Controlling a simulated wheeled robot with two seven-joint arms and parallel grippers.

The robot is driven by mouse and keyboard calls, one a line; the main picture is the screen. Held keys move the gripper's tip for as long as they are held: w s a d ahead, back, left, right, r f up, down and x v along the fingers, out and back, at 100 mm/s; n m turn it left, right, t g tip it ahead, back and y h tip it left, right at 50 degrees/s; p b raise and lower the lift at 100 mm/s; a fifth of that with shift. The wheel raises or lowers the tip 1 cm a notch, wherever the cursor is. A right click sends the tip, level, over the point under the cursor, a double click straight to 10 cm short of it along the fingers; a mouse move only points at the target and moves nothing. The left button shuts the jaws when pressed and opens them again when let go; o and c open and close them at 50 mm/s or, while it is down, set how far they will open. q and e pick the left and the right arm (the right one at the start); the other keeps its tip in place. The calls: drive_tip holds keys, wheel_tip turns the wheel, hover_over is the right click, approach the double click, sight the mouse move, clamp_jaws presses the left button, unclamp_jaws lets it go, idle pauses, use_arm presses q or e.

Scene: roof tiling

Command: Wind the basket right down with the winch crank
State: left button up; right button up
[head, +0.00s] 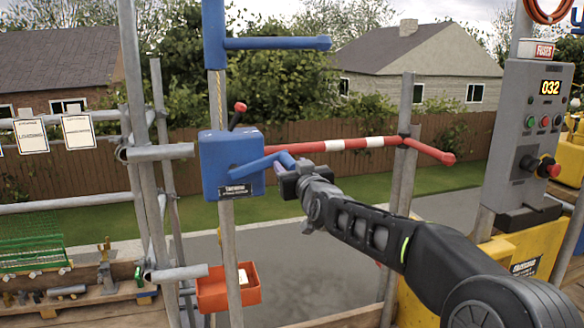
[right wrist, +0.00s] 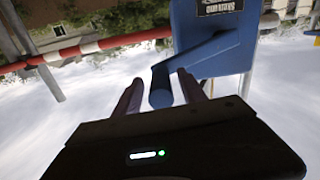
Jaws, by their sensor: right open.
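The blue winch (head: 222,160) is fixed on an upright grey post. Its blue crank arm (head: 258,165) points right, and the crank's round handle shows in the right wrist view (right wrist: 161,88). My right gripper (head: 284,170) is at the handle end; the right wrist view shows its two fingers (right wrist: 160,92) apart, with the handle between them and a gap on the left side. In the head view the gripper partly hides the handle. The orange basket (head: 212,297) is low on the post, with a small pale item in it. My left gripper is out of view.
A red-and-white barrier bar (head: 350,144) runs just behind my right gripper. Scaffold tubes (head: 150,190) stand left of the winch. A grey control box (head: 528,130) with buttons and a display reading 032 stands at right. A green crate (head: 30,240) sits at far left.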

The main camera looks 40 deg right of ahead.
clamp_jaws()
idle(0.5)
idle(0.9)
